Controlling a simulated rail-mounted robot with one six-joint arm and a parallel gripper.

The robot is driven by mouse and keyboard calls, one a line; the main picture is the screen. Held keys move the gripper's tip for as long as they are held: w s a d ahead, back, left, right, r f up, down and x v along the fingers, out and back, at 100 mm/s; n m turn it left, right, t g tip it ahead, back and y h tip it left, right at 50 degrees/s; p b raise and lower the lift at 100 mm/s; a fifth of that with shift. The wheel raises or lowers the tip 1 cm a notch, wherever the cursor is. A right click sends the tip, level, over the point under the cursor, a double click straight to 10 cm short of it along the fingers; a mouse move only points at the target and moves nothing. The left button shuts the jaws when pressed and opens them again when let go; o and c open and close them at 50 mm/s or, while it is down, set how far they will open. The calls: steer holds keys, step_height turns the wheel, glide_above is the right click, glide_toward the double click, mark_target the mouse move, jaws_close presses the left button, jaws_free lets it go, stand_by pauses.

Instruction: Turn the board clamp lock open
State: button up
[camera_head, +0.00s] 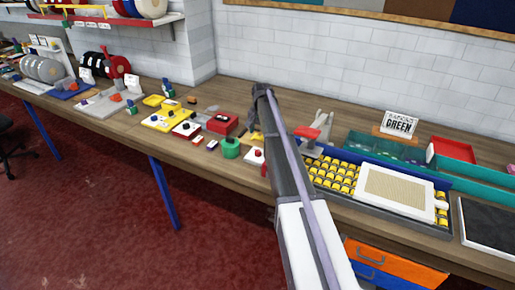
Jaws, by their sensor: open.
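My arm reaches up from the bottom, and its dark end with my gripper (257,121) is over the back middle of the bench; the gripper is open, but its fingers are small and partly hidden by the arm. A red-topped grey fixture (307,133) stands just right of the arm. A white-framed board with a beige panel (398,188) lies farther right, over a blue tray with yellow pieces (331,174). I cannot tell for certain which part is the board clamp lock. My gripper is apart from the board.
The wooden bench (238,92) runs along a white brick wall. Left of the arm are a red box (222,123), a green pot (231,148) and a yellow tray (168,117). Green bins (470,172), a red tray (451,150) and a "GREEN" sign (399,124) stand right.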

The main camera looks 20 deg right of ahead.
mark_target(258, 151)
steer(key=f+b, duration=1.1)
steer(key=shift+w+a, duration=0.1)
steer(key=shift+a, duration=0.2)
steer(key=shift+r, duration=0.1)
steer(key=c, duration=0.9)
